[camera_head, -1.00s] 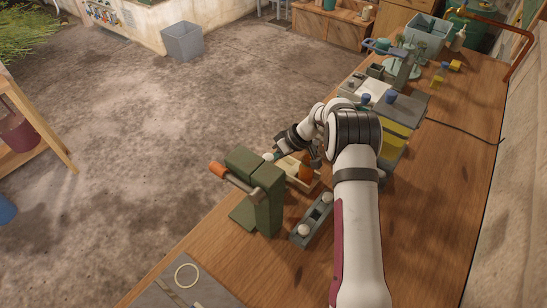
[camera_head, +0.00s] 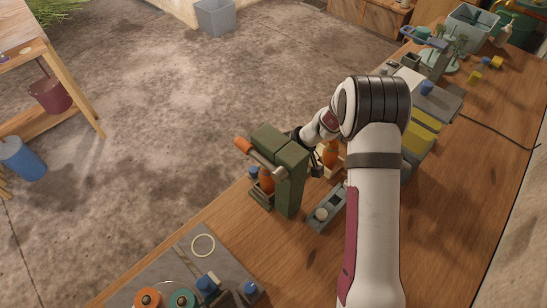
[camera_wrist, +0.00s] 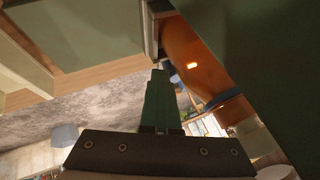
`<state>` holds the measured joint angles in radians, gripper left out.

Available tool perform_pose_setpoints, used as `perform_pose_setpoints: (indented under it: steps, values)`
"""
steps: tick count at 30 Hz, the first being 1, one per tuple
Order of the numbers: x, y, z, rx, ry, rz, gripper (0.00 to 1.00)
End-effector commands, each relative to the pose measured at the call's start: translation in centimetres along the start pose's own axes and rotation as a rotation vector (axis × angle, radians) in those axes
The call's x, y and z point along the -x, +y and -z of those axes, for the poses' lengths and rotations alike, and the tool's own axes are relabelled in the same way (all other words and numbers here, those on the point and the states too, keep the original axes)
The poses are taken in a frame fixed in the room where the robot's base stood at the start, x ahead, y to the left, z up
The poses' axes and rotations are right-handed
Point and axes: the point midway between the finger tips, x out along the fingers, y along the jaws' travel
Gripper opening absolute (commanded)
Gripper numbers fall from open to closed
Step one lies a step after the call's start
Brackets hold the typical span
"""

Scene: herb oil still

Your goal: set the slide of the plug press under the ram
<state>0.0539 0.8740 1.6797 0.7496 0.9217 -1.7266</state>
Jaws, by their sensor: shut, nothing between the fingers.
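The plug press (camera_head: 288,178) is a dark green frame with an orange-handled lever (camera_head: 245,146) at the table's left edge. An orange bottle-like piece (camera_head: 267,182) with blue beside it stands low on the press's left side. Another orange piece (camera_head: 330,156) shows on its right, by my wrist. The slide's exact seat and the ram tip are hidden by the frame. In the wrist view my gripper (camera_wrist: 159,74) has its teal fingers shut together and empty, near an orange piece (camera_wrist: 195,58) with a blue ring; contact cannot be told.
A grey-green block (camera_head: 326,207) with pale knobs lies right of the press. A grey mat (camera_head: 180,262) with a pale ring, orange and teal discs and blue pieces is in front.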

Motion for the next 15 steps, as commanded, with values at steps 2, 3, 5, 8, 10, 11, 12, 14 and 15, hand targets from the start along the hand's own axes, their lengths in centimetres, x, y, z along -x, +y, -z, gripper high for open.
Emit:
perform_pose_setpoints:
  steps: [2, 3, 5, 8, 10, 11, 12, 14, 15]
  values:
    - [-0.2, -0.4, -0.2, -0.003, -0.006, 0.013, 0.00]
    - [-0.2, -0.4, -0.2, -0.003, -0.007, 0.014, 0.00]
    - [-0.3, -0.5, -0.2, -0.004, -0.007, 0.015, 0.00]
    - [-0.2, -0.5, -0.2, -0.004, -0.008, 0.017, 0.00]
    - [0.5, -0.5, -0.2, -0.004, -0.006, 0.016, 0.00]
    - [0.9, -0.5, -0.2, -0.004, -0.006, 0.015, 0.00]
    - [1.6, -0.4, -0.1, -0.004, -0.004, 0.013, 0.00]
    - [3.0, -0.3, -0.1, -0.002, -0.003, 0.010, 0.00]
    - [4.0, -0.2, 0.0, -0.001, -0.002, 0.008, 0.00]
